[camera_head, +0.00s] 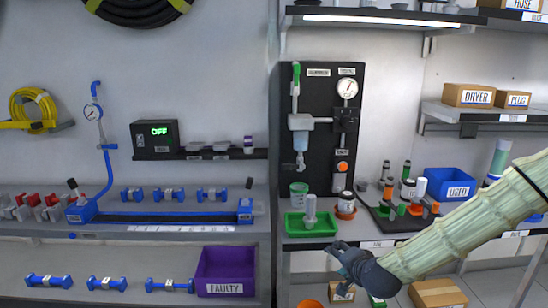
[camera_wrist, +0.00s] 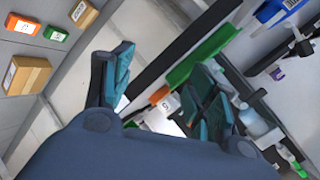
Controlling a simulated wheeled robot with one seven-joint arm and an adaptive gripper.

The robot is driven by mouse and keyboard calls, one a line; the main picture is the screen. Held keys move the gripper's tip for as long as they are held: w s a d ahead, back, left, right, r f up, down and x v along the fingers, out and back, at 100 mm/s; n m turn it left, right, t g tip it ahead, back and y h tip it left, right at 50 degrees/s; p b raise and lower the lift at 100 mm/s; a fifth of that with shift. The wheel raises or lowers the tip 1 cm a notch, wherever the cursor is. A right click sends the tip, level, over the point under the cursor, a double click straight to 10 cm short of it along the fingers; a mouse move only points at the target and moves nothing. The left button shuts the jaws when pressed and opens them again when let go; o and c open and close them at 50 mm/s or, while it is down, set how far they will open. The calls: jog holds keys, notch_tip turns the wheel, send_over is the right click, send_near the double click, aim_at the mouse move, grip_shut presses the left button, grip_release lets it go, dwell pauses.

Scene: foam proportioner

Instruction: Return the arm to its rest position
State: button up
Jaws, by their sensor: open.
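My gripper (camera_head: 346,256) is in the head view, low in front of the right-hand bench's front edge, at the end of my pale sleeved arm that reaches in from the right. In the wrist view my gripper (camera_wrist: 160,95) has its two dark teal fingers spread well apart. Nothing is held between them. The green tray (camera_head: 293,226) on the bench is just above and left of the gripper in the head view, apart from it as far as I can tell.
A black gauge panel (camera_head: 322,130) stands behind the tray. A blue USED bin (camera_head: 450,184) and several bottles are on the bench near my arm. A purple FAULTY bin (camera_head: 226,271) is at left.

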jog(key=s+f+n+g+p, duration=0.2)
jog(key=s+f+n+g, duration=0.35)
jog(key=s+f, duration=1.55)
jog(key=s+d+f+n+g+h+p, duration=0.1)
jog(key=s+f, duration=0.4)
jog(key=s, duration=0.7)
jog(key=s+d+f+n+g+h+p, duration=0.1)
jog(key=s+d+f+n+g, duration=0.1)
jog(key=s, duration=1)
notch_tip(320, 180, down, 3)
jog(key=n+g, duration=0.1)
jog(key=g, duration=0.2)
jog(key=shift+d+n, duration=0.2)
jog(key=shift+n, duration=0.15)
jog(key=shift+r, duration=0.1)
